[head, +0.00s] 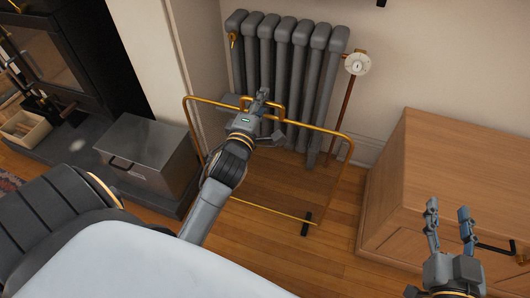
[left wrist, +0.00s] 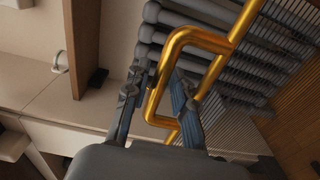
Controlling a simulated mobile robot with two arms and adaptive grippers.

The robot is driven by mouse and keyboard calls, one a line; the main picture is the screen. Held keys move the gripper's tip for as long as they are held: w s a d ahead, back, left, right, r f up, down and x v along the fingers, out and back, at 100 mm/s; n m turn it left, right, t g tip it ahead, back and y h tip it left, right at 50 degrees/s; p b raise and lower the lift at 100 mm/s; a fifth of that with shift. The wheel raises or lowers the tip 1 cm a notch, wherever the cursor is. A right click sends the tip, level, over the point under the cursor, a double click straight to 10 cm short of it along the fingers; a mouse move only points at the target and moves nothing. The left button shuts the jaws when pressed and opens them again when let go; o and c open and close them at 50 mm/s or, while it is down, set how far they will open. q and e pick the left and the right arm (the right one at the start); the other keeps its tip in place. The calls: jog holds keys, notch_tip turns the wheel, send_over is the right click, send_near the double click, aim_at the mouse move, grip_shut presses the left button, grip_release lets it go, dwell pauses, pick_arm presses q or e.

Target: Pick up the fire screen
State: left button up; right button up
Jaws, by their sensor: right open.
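The fire screen stands on the wood floor in front of the radiator. It has a brass frame (head: 290,210) around a see-through dark mesh and a looped handle on its top bar. My left gripper (head: 259,97) is at this handle. In the left wrist view, the brass handle (left wrist: 180,40) passes between the two fingers of the left gripper (left wrist: 160,82). Whether both fingers press on it I cannot tell. My right gripper (head: 449,208) is open and empty, over the wooden cabinet at the right, away from the screen. My left arm hides part of the screen.
The grey radiator (head: 285,70) with a white valve (head: 357,63) is close behind the screen. A grey metal box (head: 146,145) and a black stove (head: 60,50) stand at the left. A wooden cabinet (head: 440,150) stands at the right. Some floor in front of the screen is bare.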

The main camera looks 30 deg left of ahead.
pick_arm(q)
jog(key=shift+s, duration=0.1)
grip_shut()
jog(key=shift+r, duration=0.25)
jog(key=shift+r, duration=0.15)
